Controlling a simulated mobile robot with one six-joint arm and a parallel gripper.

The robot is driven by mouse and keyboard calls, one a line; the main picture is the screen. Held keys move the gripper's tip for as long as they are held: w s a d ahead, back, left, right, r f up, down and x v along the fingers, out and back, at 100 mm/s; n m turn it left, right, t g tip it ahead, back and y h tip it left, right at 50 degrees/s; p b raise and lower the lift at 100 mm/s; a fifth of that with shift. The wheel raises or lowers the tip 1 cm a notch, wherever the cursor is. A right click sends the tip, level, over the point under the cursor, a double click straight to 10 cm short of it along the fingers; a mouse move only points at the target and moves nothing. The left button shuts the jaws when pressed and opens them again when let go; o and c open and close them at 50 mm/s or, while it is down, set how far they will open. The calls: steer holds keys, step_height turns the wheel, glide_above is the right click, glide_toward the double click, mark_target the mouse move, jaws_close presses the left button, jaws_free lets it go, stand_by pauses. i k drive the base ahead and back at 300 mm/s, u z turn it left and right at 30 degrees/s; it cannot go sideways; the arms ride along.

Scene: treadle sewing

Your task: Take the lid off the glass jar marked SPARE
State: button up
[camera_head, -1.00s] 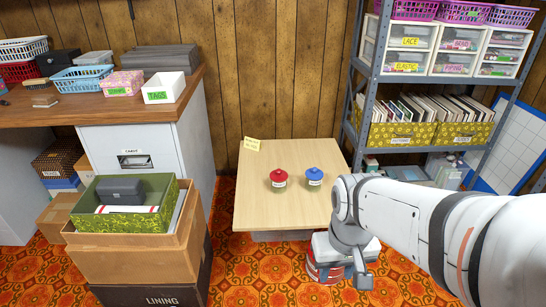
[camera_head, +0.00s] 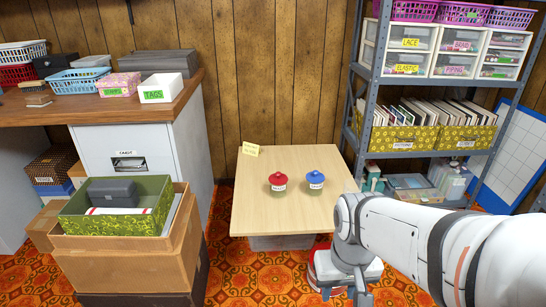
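Two small lidded glass jars stand upright on a low wooden table (camera_head: 258,210). One has a red lid (camera_head: 278,178) and the other, to its right, has a blue lid (camera_head: 315,176). Each jar carries a small white label, too small to read, so I cannot tell which is marked SPARE. Both lids are on. My arm reaches in from the right, and its end (camera_head: 360,292) points down in front of the table's near right corner, apart from both jars. The gripper's fingers cannot be made out clearly.
Stacked boxes with a green floral box (camera_head: 76,218) on top stand left. A metal shelf (camera_head: 350,135) rises at the back right. The table around the jars is clear.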

mark_target(316, 176)
steer(key=z, duration=1.55)
steer(key=i, duration=0.95)
steer(key=u, duration=1.85)
